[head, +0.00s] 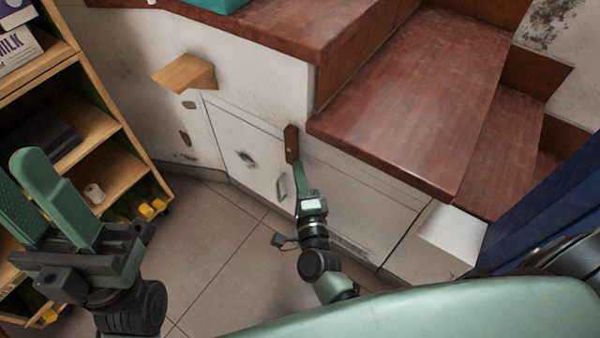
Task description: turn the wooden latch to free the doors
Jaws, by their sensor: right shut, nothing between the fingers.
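The wooden latch (291,143) is a small dark brown block with a small mark on its face. It stands upright at the top of the seam between two white cupboard doors under the stairs. The left door (232,143) is worn and has a metal handle (282,187); the right door (365,203) lies under the step. Both look closed. My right gripper (300,168) is shut and empty, its green fingertips at the latch's lower end; I cannot tell whether they touch it. My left gripper (20,172) is open and empty at the left, far from the latch.
A wooden shelf unit (112,100) with several items stands at the left, near my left gripper. A wooden wedge-shaped ledge (184,73) juts from the white wall. Red-brown steps (410,90) overhang the right door. Tiled floor (225,255) in front is clear.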

